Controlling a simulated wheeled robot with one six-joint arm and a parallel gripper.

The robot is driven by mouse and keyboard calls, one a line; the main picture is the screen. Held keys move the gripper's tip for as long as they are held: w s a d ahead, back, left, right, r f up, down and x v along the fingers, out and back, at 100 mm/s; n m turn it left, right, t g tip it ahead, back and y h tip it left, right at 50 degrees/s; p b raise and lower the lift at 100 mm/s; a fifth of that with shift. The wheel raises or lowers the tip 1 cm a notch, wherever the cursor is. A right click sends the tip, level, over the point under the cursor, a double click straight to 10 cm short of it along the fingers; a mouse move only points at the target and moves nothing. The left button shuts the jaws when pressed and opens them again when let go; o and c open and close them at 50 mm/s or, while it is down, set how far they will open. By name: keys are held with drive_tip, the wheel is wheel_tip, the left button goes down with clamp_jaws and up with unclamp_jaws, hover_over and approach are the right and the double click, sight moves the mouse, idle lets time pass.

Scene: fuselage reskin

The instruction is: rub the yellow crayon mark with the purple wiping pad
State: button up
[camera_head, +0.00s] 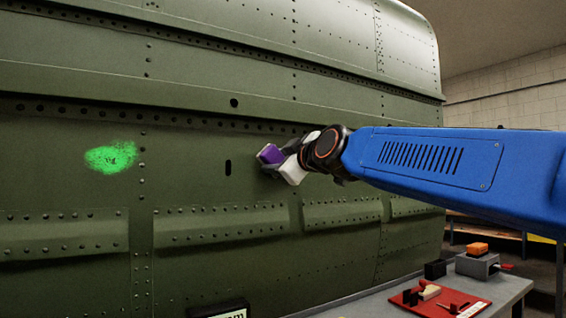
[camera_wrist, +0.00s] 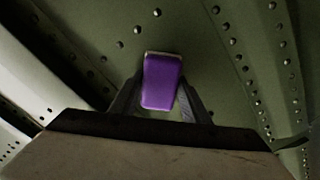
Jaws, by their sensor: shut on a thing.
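The purple wiping pad (camera_head: 270,154) is held at the end of my arm, in front of the green riveted skin. My gripper (camera_head: 279,165) is shut on it. In the wrist view the pad (camera_wrist: 162,82) sits between the two dark fingers of my gripper (camera_wrist: 160,98), with the riveted skin behind it. I cannot tell whether the pad touches the skin. No yellow crayon mark shows in either view; the mark I see is a bright green patch (camera_head: 111,157) on the skin, left of the pad and apart from it.
The riveted fuselage skin (camera_head: 190,180) fills the left and middle, with raised ribs below the pad. A grey table (camera_head: 372,304) at the lower right bears a red tray (camera_head: 455,304), a black block (camera_head: 435,270) and an orange block (camera_head: 477,249) on a grey box.

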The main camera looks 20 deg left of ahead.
drive_tip(key=shift+s+a, duration=0.15)
drive_tip(key=shift+s, duration=0.1)
drive_tip(key=shift+v, duration=3)
drive_tip(key=v, duration=0.3)
